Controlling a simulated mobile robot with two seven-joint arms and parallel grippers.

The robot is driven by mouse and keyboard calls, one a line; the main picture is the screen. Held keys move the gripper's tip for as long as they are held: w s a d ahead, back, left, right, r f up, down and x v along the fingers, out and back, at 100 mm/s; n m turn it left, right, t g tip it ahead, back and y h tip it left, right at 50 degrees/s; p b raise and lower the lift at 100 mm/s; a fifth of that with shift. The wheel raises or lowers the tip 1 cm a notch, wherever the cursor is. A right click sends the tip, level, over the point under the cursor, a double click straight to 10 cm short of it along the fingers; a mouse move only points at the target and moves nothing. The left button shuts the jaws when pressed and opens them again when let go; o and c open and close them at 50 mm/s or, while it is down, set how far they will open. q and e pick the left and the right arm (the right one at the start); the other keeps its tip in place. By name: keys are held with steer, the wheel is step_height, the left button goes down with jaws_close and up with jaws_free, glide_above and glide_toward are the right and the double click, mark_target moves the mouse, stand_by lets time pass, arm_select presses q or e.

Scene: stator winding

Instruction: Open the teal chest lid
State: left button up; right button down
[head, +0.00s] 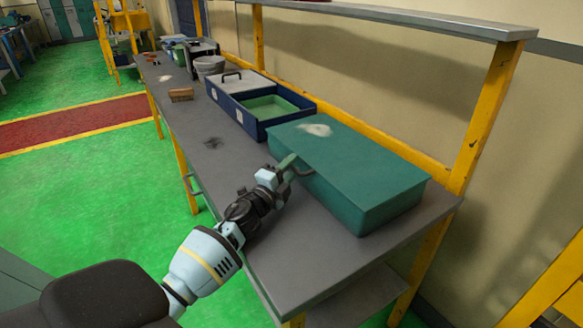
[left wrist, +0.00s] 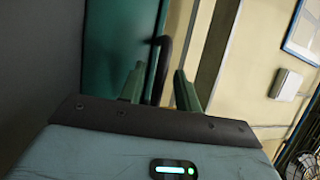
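The teal chest (head: 365,175) sits on the near end of the grey workbench with its lid (head: 350,155) shut. A dark handle (head: 304,173) sticks out from its front side. My left gripper (head: 286,166) is right at this handle. In the left wrist view my left gripper (left wrist: 159,82) has its two green fingers apart. The dark handle (left wrist: 162,55) shows in line with the gap between them, in front of the teal chest side (left wrist: 108,50). I cannot tell whether a finger touches the handle. My right gripper is not in view.
A blue toolbox (head: 248,125) with a green tray (head: 268,107) stands just behind the chest. A brush (head: 181,95) and a grey bucket (head: 209,66) are farther along the workbench (head: 325,255). A yellow-posted shelf (head: 400,20) runs above the bench's wall side.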

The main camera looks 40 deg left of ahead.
arm_select(q)
steer(key=shift+w, duration=0.3)
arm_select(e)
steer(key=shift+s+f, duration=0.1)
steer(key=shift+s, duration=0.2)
arm_select(q)
steer(key=shift+c, duration=0.4)
jaws_close()
steer(key=shift+r, duration=0.1)
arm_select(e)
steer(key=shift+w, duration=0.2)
